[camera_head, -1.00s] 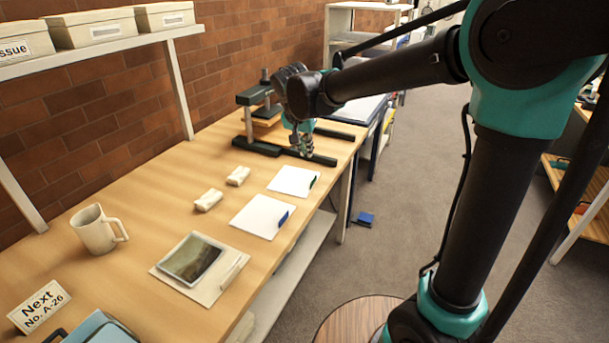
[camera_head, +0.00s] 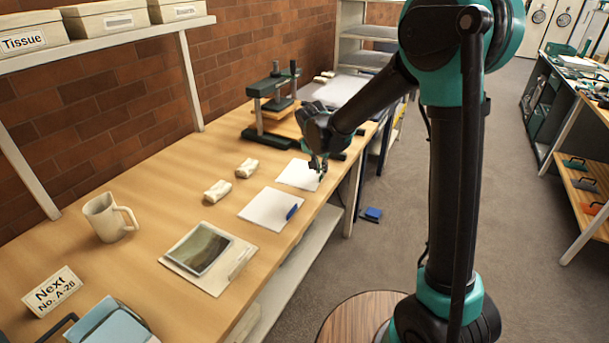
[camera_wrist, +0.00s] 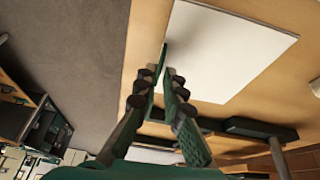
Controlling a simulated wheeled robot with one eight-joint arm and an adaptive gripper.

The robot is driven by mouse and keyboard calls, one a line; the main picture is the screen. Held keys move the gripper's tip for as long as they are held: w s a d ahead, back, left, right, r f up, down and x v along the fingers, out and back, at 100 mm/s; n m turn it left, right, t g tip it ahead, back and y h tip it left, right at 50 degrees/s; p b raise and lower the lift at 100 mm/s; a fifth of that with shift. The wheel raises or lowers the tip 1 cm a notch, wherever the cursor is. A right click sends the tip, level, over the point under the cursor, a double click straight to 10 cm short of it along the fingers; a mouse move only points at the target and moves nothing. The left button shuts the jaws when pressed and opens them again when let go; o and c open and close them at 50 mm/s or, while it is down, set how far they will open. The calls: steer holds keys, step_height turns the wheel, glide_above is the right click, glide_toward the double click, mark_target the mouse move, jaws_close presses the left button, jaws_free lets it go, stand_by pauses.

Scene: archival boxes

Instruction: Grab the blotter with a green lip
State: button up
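The blotter with a green lip is a white sheet (camera_head: 296,175) lying flat near the table's right edge. It fills the upper right of the wrist view (camera_wrist: 225,50), with its dark green lip (camera_wrist: 164,56) standing along the left edge. My gripper (camera_head: 318,172) is just over that lip edge. In the wrist view my gripper (camera_wrist: 160,78) is open, its two fingers on either side of the lip's near end. I cannot tell whether they touch it. A second white blotter (camera_head: 268,208) with a blue lip (camera_head: 292,211) lies nearer the camera.
A dark green press (camera_head: 270,105) stands behind on the wooden table (camera_head: 165,220). Two small whitish blocks (camera_head: 218,191) (camera_head: 247,168) lie left of the blotters. A blue object (camera_head: 371,214) is on the floor.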

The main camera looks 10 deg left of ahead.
steer(key=shift+x, duration=1.3)
steer(key=shift+c, duration=0.3)
jaws_close()
steer(key=shift+r, duration=0.15)
